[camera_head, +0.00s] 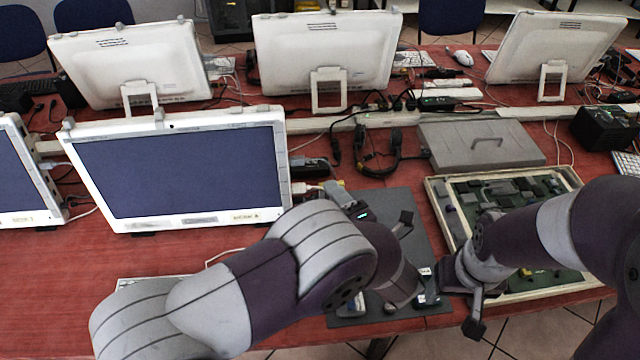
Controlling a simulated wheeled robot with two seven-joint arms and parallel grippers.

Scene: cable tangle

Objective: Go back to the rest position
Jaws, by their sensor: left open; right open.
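My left arm comes in from the lower left. Its gripper (417,256) is over the dark grey mat (408,196), with its dark fingers apart and nothing seen between them. My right arm comes in from the right. Its gripper (462,298) is at the front left corner of the circuit-board tray (437,212), close to my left gripper, with its fingers spread and empty. The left arm covers part of the mat, and small pieces by its wrist are too hidden to make out.
A white-framed monitor (180,172) stands left of the mat. A grey case (482,143) lies behind the tray, with headphones (380,155) beside it. More monitors (325,58) line the back, among loose cables.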

